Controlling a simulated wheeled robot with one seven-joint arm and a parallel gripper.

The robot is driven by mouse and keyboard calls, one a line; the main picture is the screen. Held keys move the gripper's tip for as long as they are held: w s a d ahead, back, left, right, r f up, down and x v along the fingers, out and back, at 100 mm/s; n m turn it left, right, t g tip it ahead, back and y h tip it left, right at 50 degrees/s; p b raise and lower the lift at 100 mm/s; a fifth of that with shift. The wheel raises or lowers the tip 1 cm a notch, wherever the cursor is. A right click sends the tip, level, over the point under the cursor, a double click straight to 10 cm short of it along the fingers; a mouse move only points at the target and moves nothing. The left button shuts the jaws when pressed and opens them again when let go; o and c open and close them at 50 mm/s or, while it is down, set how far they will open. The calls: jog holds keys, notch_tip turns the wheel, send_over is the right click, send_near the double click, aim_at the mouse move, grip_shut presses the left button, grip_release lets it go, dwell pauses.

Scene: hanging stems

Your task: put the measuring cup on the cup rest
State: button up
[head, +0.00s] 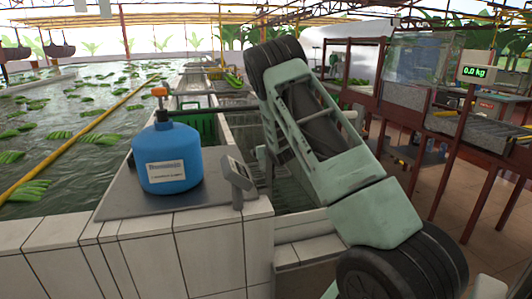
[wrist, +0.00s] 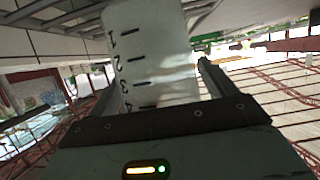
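The measuring cup (wrist: 155,60) fills the upper middle of the wrist view. The cup appears held between the fingers. In the head view my arm covers the gripper and the cup, so neither shows there. I cannot make out the cup rest for certain in either view.
A blue tank (head: 170,160) with an orange valve stands on a grey slab (head: 120,205) on the tiled wall (head: 205,250). A small tilted panel (head: 238,175) is beside it. A water basin with green bananas (head: 60,105) is left; a weighing display (head: 482,73) is right.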

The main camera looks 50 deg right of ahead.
jog(key=shift+r, duration=0.15)
jog(key=b+v, duration=0.2)
jog(key=v, duration=1)
dwell(0.4)
